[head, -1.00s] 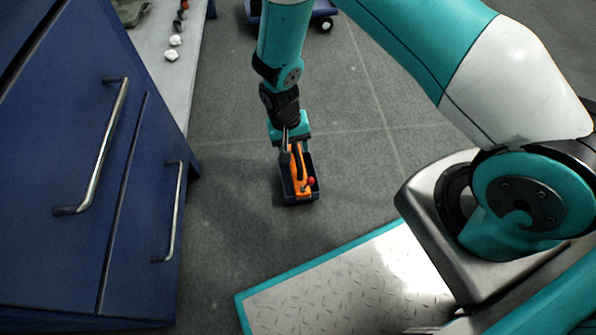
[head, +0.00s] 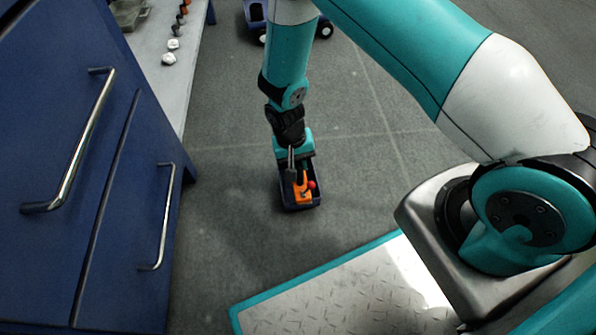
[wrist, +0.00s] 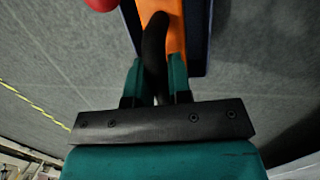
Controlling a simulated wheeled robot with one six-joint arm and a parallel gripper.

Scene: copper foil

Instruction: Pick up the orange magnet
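The orange magnet (head: 302,192) has an orange body with a red ball on its right side. It sits in a small dark blue box (head: 299,207) low over the grey floor. In the wrist view, its orange body (wrist: 176,28) and a black curved handle (wrist: 154,45) show at the top. My gripper (head: 294,163) is directly over the magnet and hides its far part. In the wrist view, the two teal fingers of my gripper (wrist: 156,72) stand apart, one on each side of the black handle, with a thin gap showing. Firm contact is not visible.
Blue drawers with metal handles (head: 77,150) stand at the left, beside a pale bench top (head: 180,80) with small items. A blue wheeled cart (head: 254,14) is at the back. The grey floor around the box is clear.

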